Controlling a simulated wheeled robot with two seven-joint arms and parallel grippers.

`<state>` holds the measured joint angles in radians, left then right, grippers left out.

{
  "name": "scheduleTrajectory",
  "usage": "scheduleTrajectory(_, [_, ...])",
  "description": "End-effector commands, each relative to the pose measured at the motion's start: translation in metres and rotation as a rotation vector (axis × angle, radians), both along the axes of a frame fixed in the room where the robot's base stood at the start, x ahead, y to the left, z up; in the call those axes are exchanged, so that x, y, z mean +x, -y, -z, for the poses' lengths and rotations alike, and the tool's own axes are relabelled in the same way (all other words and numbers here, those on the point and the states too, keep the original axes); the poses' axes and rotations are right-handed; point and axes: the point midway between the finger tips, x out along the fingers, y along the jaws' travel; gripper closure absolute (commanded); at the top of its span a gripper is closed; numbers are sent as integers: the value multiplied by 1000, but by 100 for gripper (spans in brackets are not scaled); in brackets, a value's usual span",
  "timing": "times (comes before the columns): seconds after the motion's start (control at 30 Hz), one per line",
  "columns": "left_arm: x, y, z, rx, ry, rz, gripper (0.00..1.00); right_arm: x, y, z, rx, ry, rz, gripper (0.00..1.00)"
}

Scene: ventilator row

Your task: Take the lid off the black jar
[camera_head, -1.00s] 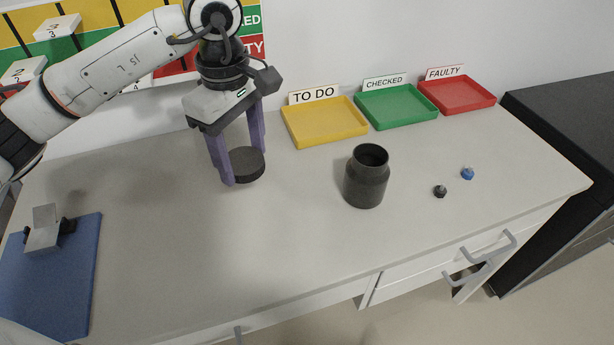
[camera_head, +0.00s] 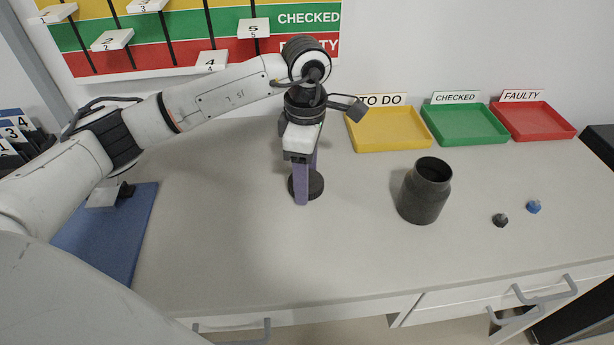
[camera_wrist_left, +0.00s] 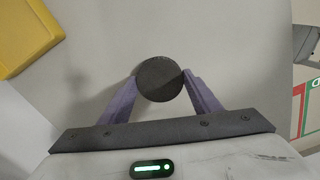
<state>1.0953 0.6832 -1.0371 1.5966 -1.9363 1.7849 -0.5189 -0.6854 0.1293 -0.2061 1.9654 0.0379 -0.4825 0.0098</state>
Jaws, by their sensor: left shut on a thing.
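The black jar (camera_head: 424,192) stands upright and open-topped on the bench, with its dark mouth showing. Its round black lid (camera_head: 317,187) is off the jar, to its left in the head view. My left gripper (camera_head: 306,188) points down and is shut on the lid, one purple finger on each side. The lid is at or just above the bench top; I cannot tell which. The left wrist view shows the lid (camera_wrist_left: 160,79) between both fingertips. The near finger hides part of the lid in the head view. My right gripper is not in view.
Yellow (camera_head: 390,130), green (camera_head: 466,125) and red (camera_head: 534,122) trays stand along the back. A black knob-like piece (camera_head: 500,220) and a blue one (camera_head: 534,207) lie right of the jar. A blue mat (camera_head: 105,240) lies at left. The front middle of the bench is clear.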

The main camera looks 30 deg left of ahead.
Motion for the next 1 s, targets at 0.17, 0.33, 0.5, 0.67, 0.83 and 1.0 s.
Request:
scheduleTrajectory(0.17, [0,0,8,0,1,1,70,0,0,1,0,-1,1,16])
scheduleTrajectory(0.33, [0,0,10,0,1,1,70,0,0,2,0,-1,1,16])
scheduleTrajectory(0.5, [0,0,11,0,1,1,29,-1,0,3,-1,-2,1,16])
scheduleTrajectory(0.67, [0,0,11,1,0,1,23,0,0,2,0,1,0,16])
scheduleTrajectory(0.83, [0,0,10,0,0,1,23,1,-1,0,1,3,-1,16])
scheduleTrajectory(1.0, [1,0,-5,-1,4,2,23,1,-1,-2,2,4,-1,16])
